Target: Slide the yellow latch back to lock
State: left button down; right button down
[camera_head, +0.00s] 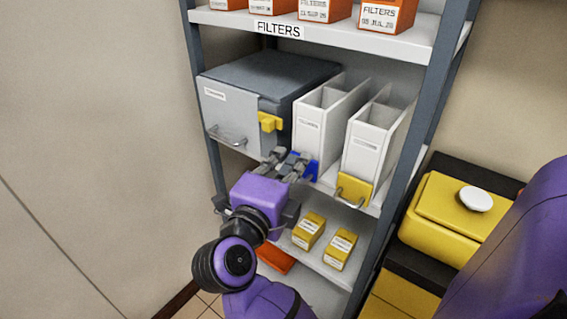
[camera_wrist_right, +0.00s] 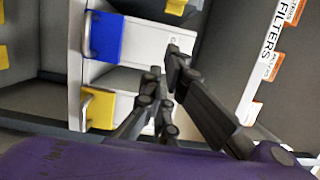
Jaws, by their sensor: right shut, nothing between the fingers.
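The yellow latch (camera_head: 268,122) sits on the upper right of the front of a grey box (camera_head: 228,117) with a metal handle, on the middle shelf. A yellow piece that looks like the same latch shows at the top edge of the right wrist view (camera_wrist_right: 177,6). My right gripper (camera_head: 284,157) is shut and empty, below and slightly right of the latch, apart from it. It is in front of the left white bin, partly covering its blue front panel (camera_head: 312,171). My left gripper is not in view.
Two white bins (camera_head: 310,133) stand right of the grey box; the right one has a yellow handled panel (camera_head: 353,189). Yellow boxes (camera_head: 309,231) are on the shelf below. Orange filter boxes (camera_head: 386,16) are above. A dark shelf post (camera_head: 412,135) stands at right.

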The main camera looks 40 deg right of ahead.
aim_at(275, 127)
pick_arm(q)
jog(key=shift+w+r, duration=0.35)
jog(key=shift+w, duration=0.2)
pick_arm(e)
jog(key=w+d, duration=0.3)
jog(key=w, duration=0.4)
jog(key=shift+d, duration=0.4)
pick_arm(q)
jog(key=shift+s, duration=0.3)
pick_arm(e)
jog(key=w, duration=0.1)
jog(key=w+a+p, duration=0.1)
jog(key=w, duration=0.1)
jog(key=shift+w+a+r, duration=0.1)
jog(key=shift+w+r, duration=0.05)
jog(key=shift+w+p, duration=0.25)
jog(key=shift+p, duration=0.05)
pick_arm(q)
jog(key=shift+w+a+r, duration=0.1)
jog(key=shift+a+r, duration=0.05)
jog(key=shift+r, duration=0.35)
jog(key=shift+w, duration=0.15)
pick_arm(e)
jog(key=shift+a, duration=0.1)
